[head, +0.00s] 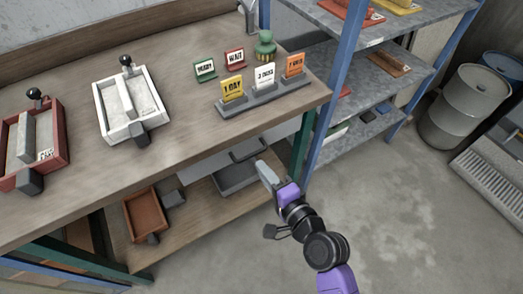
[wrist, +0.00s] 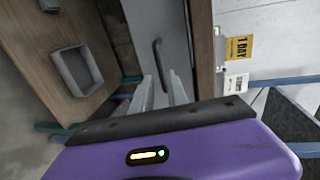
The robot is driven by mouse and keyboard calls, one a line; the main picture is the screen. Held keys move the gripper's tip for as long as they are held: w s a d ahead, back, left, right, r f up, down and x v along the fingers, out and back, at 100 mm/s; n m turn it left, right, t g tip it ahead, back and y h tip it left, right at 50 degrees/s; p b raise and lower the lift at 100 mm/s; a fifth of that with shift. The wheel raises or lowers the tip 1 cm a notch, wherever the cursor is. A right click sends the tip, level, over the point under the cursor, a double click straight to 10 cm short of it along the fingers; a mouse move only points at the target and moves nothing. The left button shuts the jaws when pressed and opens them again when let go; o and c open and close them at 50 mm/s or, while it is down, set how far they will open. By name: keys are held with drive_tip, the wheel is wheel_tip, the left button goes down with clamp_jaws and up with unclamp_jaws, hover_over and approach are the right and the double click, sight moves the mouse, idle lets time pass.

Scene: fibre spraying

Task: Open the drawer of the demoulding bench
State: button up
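The demoulding bench (head: 185,135) has a brown wooden top. Its grey drawer front (wrist: 175,30) is below the top's right part, with a dark bar handle (wrist: 159,62). The handle also shows in the head view (head: 248,150), under the bench edge. The drawer looks shut. My gripper (head: 264,170) is in front of the drawer, a little below and right of the handle. In the wrist view my gripper (wrist: 161,90) has its two pale fingers apart and nothing between them. The handle's lower end lines up with the gap; I cannot tell the exact distance.
A grey tray (head: 222,187) and a brown tray (head: 130,213) sit on the lower shelf. Moulds and a card stand (head: 236,110) are on the bench top. A blue post (head: 334,90) and metal shelving are close on the right. Floor in front is clear.

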sight(250, 155)
drive_tip(key=shift+x, duration=3.9)
clamp_jaws()
